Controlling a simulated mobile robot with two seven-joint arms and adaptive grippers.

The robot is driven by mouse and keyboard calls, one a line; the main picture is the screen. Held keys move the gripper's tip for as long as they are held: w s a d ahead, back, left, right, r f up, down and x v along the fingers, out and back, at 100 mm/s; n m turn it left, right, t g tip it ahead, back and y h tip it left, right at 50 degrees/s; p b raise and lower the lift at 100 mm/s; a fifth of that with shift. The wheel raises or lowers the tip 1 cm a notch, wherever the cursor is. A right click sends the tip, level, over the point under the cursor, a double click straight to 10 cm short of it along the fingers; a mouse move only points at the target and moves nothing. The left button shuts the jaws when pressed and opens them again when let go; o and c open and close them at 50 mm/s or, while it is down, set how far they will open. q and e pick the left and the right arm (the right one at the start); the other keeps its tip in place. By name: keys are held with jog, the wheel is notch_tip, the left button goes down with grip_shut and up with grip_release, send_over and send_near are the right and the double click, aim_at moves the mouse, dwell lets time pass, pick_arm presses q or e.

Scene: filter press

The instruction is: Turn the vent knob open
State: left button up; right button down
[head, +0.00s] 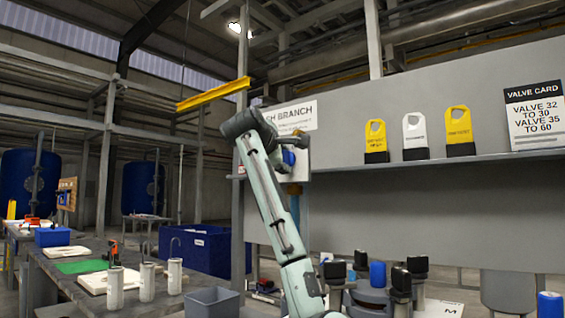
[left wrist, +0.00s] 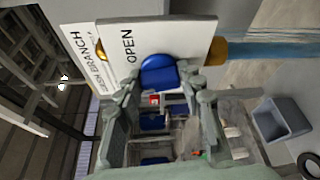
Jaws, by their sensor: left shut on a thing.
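The vent knob is blue and shows in the left wrist view (left wrist: 160,73), in front of a white plate marked OPEN (left wrist: 185,42). Brass-coloured pipe parts show at both sides of the plate. My left gripper (left wrist: 162,88) has its fingers on both sides of the blue knob and is shut on it. In the head view the left gripper (head: 293,150) is up at the branch sign, and a bit of the blue knob (head: 288,157) shows by it. My left arm hides much of the plate there. My right gripper is in neither view.
A grey panel with a shelf (head: 400,162) stands at the right, holding yellow and white tags (head: 414,131) and a valve card (head: 537,115). Black-capped and blue-capped items stand below. A table (head: 90,265) with white bottles and a grey bin (head: 212,301) are at the left.

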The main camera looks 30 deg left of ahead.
pick_arm(q)
jog(key=m, duration=0.1)
jog(key=m+t+b, duration=0.1)
jog(key=m, duration=0.1)
jog(key=shift+f, duration=0.3)
jog(key=shift+f+m+t+h+b, duration=0.15)
jog(key=shift+m+t+b, duration=0.4)
jog(key=shift+m, duration=0.95)
jog(key=shift+r+m+t+h+b, duration=0.15)
jog(key=shift+m+t+b, duration=0.4)
jog(key=shift+m, duration=0.95)
jog(key=shift+f+m+t+h+b, duration=0.15)
jog(key=shift+m+t+b, duration=0.35)
jog(key=shift+m, duration=1)
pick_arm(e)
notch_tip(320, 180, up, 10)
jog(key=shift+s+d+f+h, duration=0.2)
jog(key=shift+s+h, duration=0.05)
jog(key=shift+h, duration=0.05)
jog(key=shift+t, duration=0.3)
pick_arm(q)
jog(key=o, duration=1.2)
jog(key=shift+c, duration=0.2)
jog(key=shift+s, duration=0.1)
jog(key=v, duration=1.1)
jog(key=shift+s, duration=0.4)
jog(key=shift+f, duration=0.1)
